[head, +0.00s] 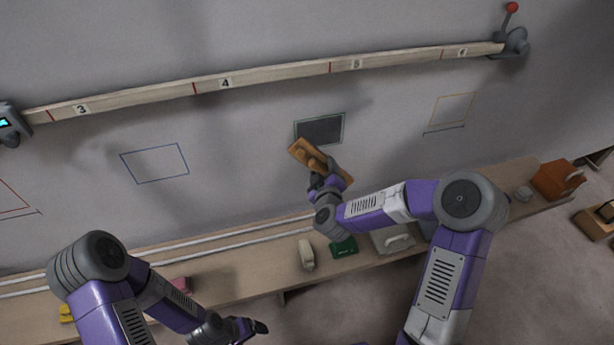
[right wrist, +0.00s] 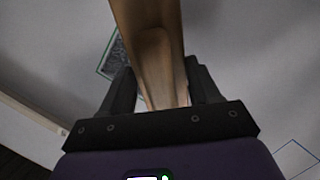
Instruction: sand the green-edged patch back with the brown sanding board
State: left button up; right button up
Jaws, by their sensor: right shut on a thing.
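The green-edged patch (head: 321,130) is a dark grey rectangle on the pale wall, below the numbered rail. Part of it also shows in the right wrist view (right wrist: 118,60), left of the board. My right gripper (head: 325,180) is shut on the handle of the brown sanding board (head: 303,151). The board is tilted, just below and left of the patch in the head view, close to its lower edge. I cannot tell whether it touches the wall. In the right wrist view the board (right wrist: 146,25) runs up between the fingers. My left gripper (head: 252,328) is low, away from the wall; its jaw opening is unclear.
Blue (head: 155,163) and yellow (head: 451,110) outlines mark the wall either side. The numbered rail (head: 275,74) crosses above. Below, the bench (head: 240,275) carries a green block (head: 343,247), a cream object (head: 306,254), a grey tray (head: 380,245) and a pink block (head: 180,284).

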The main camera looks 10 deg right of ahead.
aim_at(304, 161)
jog(key=a+n+y, duration=0.1)
jog(key=a+r+t+y+b, duration=0.1)
jog(key=a, duration=0.1)
jog(key=a+r+n+t+y, duration=0.1)
jog(key=shift+w+a+n+b, duration=0.25)
jog(key=shift+w+n+b, duration=0.05)
jog(key=shift+w+b, duration=0.1)
jog(key=shift+w+a+t, duration=0.1)
jog(key=shift+w+t, duration=0.2)
jog(key=shift+w, duration=0.2)
pick_arm(q)
jog(key=shift+f+p, duration=0.4)
jog(key=shift+f, duration=0.5)
pick_arm(e)
jog(key=shift+w, duration=2.4)
jog(key=o, duration=0.4)
jog(key=c, duration=0.4)
jog(key=shift+c, duration=0.2)
